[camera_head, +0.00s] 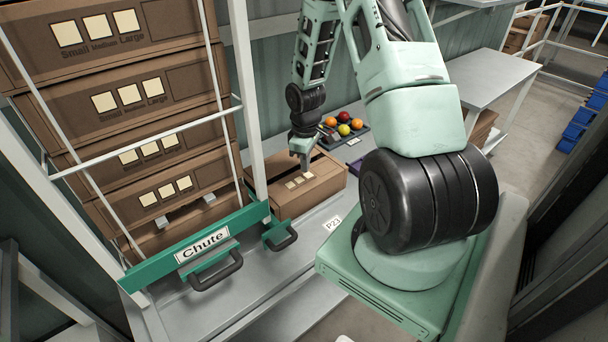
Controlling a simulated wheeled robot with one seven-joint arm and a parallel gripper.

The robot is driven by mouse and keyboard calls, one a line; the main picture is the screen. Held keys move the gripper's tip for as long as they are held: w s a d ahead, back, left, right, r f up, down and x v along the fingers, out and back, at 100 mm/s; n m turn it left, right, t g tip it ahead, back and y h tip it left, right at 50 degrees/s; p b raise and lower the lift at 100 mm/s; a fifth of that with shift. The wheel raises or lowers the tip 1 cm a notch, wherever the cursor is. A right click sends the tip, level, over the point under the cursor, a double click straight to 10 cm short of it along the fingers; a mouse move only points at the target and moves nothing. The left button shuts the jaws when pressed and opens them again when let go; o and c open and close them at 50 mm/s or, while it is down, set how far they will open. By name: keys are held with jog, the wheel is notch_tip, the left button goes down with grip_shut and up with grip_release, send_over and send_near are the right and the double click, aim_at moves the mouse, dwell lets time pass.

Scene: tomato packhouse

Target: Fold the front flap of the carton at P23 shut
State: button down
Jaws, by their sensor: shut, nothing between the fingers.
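A brown cardboard carton (318,192) stands on the grey bench, just behind the white P23 label (333,223). Its near side carries a row of small cream squares. A darker gap shows along its upper left, so its top looks at least partly open. I cannot tell the exact angle of the front flap. My gripper (304,167) points down at the top of the carton, its fingers shut and empty. Whether the fingertips touch the cardboard is too small to tell. My wrist hides part of the carton's far side.
A green Chute gate (203,240) with dark handles and a rack of stacked cartons (130,95) stand at left. Another grey table (483,76) is at back right.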

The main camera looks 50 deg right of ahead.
notch_tip(320, 180, up, 4)
jog(key=p, duration=0.3)
dwell(0.7)
